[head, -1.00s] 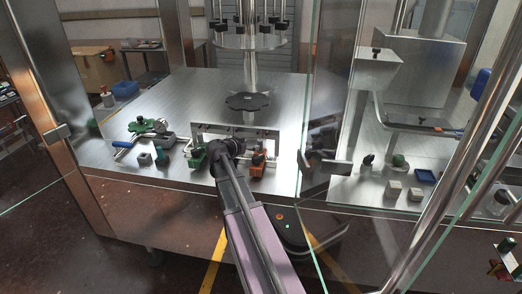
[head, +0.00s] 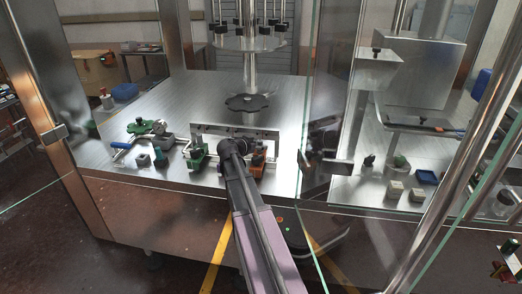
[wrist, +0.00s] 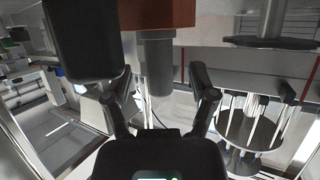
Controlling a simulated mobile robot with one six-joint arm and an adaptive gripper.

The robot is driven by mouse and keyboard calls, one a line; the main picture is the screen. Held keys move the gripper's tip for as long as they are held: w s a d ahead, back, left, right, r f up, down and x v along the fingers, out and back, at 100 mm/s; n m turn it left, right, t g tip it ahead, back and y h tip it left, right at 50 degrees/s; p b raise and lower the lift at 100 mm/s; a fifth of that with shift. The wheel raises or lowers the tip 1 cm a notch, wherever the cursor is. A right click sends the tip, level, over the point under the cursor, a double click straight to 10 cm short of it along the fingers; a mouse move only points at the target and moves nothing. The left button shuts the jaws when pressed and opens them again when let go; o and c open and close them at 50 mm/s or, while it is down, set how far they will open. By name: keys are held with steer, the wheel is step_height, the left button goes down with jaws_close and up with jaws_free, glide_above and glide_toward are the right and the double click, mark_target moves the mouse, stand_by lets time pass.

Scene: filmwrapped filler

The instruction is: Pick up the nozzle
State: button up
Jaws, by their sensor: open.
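In the wrist view a grey cylindrical nozzle (wrist: 158,68) joins a red-brown block (wrist: 157,13) at the top edge. My gripper (wrist: 164,88) is open, with one dark finger on each side of the nozzle in the picture. Gaps show on both sides, and I see no contact. In the head view my gripper (head: 236,147) is at the front of the steel table, beside an orange-brown block (head: 257,166). My arm partly covers this block, and the nozzle cannot be made out there.
A green clamp-like part (head: 198,157) stands close left of my gripper. A dark block (wrist: 82,38) looms near the left finger. A black star wheel (head: 248,102) stands behind. Glass panels and a steel post are at right. The table's middle left is clear.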

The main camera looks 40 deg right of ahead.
steer(key=shift+w+d+f, duration=0.1)
steer(key=shift+d+f, duration=0.1)
steer(key=shift+d, duration=0.3)
jaws_close()
